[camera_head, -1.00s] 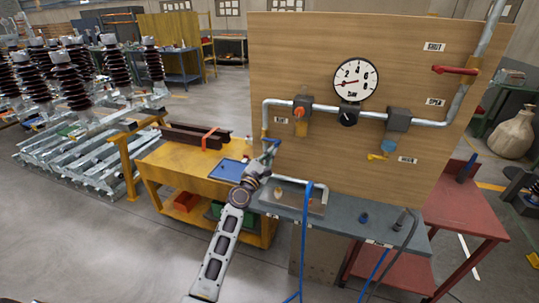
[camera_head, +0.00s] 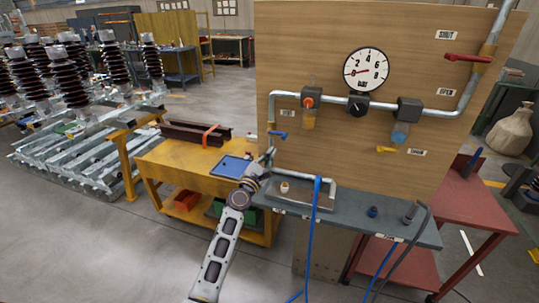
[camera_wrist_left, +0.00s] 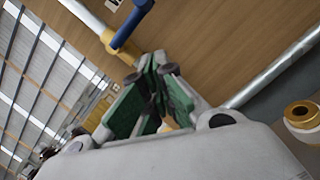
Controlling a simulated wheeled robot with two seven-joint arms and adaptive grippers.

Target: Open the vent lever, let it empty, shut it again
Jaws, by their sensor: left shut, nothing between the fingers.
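A blue lever (camera_head: 278,134) sits on the lower left pipe of the wooden panel and looks roughly level in the head view. It also shows in the left wrist view (camera_wrist_left: 130,24), mounted on a yellowish fitting. My left gripper (camera_head: 269,155) is shut and empty just below the lever. In the left wrist view its green-lined fingers (camera_wrist_left: 156,62) point up towards the lever, seemingly apart from it. A round pressure gauge (camera_head: 366,71) has its needle towards the low, left side. My right gripper is not in view.
A red lever (camera_head: 468,58) sits at the upper right pipe, near a SHUT label. A yellow lever (camera_head: 386,150) is below a blue-tinted bowl (camera_head: 400,132). A grey bench (camera_head: 350,214) with a blue hose (camera_head: 315,215) stands below the panel. A yellow table (camera_head: 175,165) stands left.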

